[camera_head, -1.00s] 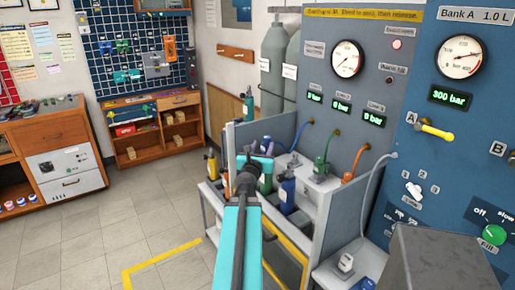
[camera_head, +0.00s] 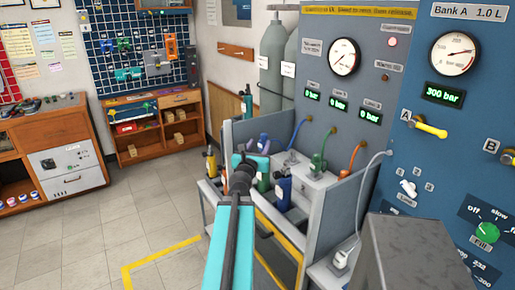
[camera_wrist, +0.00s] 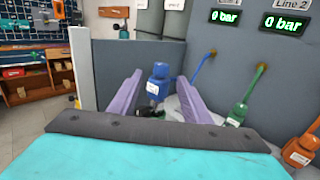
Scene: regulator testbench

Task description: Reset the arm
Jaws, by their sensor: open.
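My gripper (camera_wrist: 160,92) is open, with two purple-grey fingers spread apart in the wrist view. A blue bottle (camera_wrist: 158,82) with a white label shows between and beyond the fingers; nothing appears gripped. In the head view my teal arm reaches forward to the bench, and the gripper end (camera_head: 244,165) is over its left part, largely hidden behind my own wrist. A green connector (camera_head: 318,150) and an orange connector (camera_head: 356,152) stand on the bench to the right of the gripper.
A grey side panel (camera_wrist: 140,62) stands close behind and left of the fingers in the wrist view. The blue regulator panel (camera_head: 440,120) rises at the right, its display reading 300 bar. Grey cylinders (camera_head: 275,60) stand behind. The tiled floor (camera_head: 90,235) at left is clear.

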